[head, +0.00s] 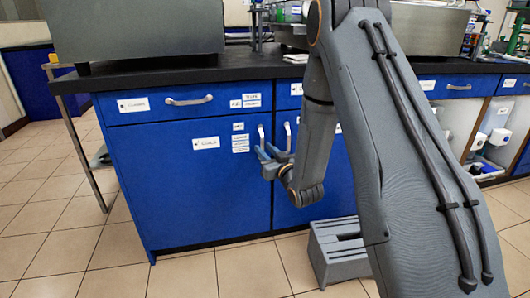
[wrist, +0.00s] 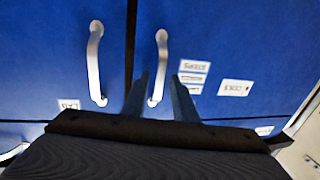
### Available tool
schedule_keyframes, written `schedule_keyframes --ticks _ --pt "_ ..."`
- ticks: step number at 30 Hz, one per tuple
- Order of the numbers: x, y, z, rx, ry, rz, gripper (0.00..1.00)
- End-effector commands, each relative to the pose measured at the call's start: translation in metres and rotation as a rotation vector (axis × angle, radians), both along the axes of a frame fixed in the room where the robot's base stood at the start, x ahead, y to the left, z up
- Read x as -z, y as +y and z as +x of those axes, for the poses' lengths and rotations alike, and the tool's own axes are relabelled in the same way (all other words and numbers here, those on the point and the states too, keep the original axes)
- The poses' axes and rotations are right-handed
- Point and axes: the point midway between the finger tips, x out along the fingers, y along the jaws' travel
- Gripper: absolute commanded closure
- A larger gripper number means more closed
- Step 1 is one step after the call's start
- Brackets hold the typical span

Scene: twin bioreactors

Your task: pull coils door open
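The coils door (head: 185,190) is the blue left door of the cupboard in the head view and looks shut. In the wrist view its label reading COILS (wrist: 236,88) shows right of centre. Its pale vertical handle (wrist: 159,65) also shows in the head view (head: 261,136). My gripper (wrist: 158,92) is open, with one finger on each side of the near end of this handle in the wrist view. Gaps show between the fingers and the bar. In the head view my gripper (head: 269,155) is at the handle's lower end, partly hidden by my wrist.
The neighbouring door's handle (wrist: 95,62) is close by, across the dark seam. A drawer (head: 188,103) with its own handle is above the door. A grey step stool (head: 338,251) stands on the floor at right. Tiled floor (head: 70,255) is clear at front left.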

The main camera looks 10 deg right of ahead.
Motion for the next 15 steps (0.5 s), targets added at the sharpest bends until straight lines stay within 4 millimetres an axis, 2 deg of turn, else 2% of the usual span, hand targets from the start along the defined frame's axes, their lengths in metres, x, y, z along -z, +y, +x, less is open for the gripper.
schedule_keyframes --ticks 11,15 --pt "-0.0005 0.0012 0.0060 0.000 0.000 0.001 0.76" --pt "-0.0004 0.0012 0.0059 0.001 0.000 0.001 0.99"
